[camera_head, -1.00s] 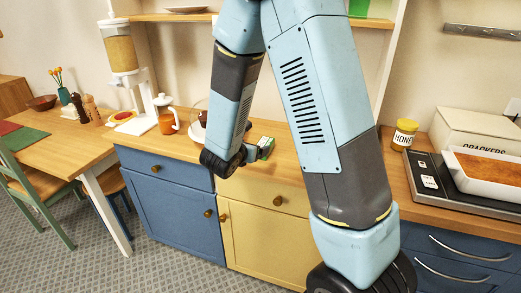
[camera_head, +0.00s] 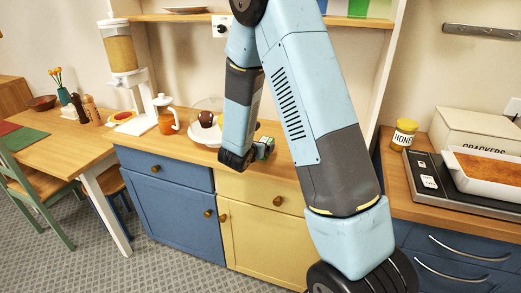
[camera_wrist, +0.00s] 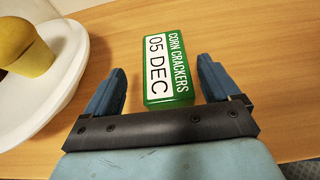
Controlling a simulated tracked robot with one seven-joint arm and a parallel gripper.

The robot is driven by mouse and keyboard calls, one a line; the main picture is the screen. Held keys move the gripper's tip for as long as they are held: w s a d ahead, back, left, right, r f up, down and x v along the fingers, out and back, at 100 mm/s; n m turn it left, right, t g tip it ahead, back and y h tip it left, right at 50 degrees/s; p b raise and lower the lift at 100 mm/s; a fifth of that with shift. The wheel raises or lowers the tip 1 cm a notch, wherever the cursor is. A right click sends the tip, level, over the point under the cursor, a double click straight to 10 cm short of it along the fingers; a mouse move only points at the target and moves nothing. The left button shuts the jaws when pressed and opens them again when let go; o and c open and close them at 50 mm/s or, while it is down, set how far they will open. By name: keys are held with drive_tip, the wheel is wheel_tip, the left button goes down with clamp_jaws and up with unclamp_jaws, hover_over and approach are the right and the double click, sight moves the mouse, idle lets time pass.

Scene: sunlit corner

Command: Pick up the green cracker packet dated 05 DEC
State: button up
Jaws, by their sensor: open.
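My gripper (camera_wrist: 162,84) is open, with one blue finger to the left of the packet and one to the right. There is a gap on both sides, and the packet's near end lies between the fingers. In the head view, the packet (camera_head: 264,146) shows only in part beside my gripper (camera_head: 252,156), close above the yellow cabinet's counter.
A white plate (camera_wrist: 68,98) with a yellow-brown item lies close left of my gripper. A honey jar (camera_head: 404,135), a cracker box (camera_head: 478,128) and a baking dish (camera_head: 490,168) are at the right.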

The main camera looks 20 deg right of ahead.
drive_tip(key=x, duration=0.4)
drive_tip(key=shift+d+f, duration=0.1)
drive_tip(key=shift+d, duration=0.25)
drive_tip(key=c, duration=1.2)
drive_tip(key=shift+o, duration=0.2)
